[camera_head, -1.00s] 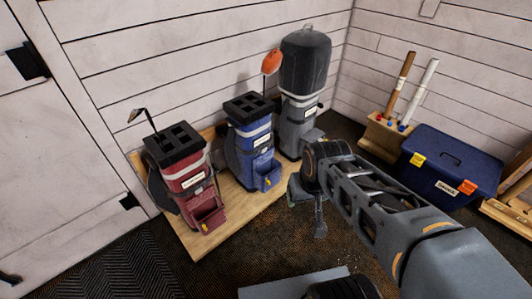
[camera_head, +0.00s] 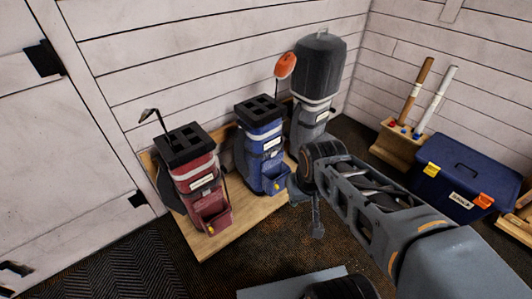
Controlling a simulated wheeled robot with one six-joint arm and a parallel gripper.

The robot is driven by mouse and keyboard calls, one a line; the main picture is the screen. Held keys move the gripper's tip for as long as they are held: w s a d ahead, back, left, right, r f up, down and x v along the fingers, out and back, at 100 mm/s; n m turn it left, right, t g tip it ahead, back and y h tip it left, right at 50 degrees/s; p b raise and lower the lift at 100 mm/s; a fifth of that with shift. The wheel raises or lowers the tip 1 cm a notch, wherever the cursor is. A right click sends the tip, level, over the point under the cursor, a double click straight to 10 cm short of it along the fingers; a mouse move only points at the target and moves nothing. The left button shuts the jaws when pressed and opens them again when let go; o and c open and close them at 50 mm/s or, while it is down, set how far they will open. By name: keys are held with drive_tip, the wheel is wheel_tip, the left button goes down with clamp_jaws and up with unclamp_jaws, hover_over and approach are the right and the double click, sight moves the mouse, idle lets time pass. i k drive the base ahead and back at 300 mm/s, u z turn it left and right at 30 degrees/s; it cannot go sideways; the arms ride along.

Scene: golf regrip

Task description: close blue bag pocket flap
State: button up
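The blue bag (camera_head: 262,150) stands upright on a wooden platform, between the red bag and the grey bag. Its pocket (camera_head: 273,178) is low on the front, with a small yellow tab at its right side. The pocket's flap is too small to tell clearly. My gripper (camera_head: 317,225) hangs at the end of my arm, to the right of the blue bag's pocket and apart from it in the picture. Its fingers are small and dark, and I cannot tell whether they are open or shut.
The red bag (camera_head: 196,183) stands at left with its front pocket (camera_head: 213,218) hanging open. The grey hooded bag (camera_head: 317,75) stands at right behind. The wooden platform (camera_head: 222,238) is under the bags. A blue bin (camera_head: 462,160) and a wooden rack (camera_head: 392,142) stand at far right.

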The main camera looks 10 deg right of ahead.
sight(275, 158)
drive_tip(key=u, duration=0.15)
drive_tip(key=i, duration=0.85)
drive_tip(key=z, duration=0.45)
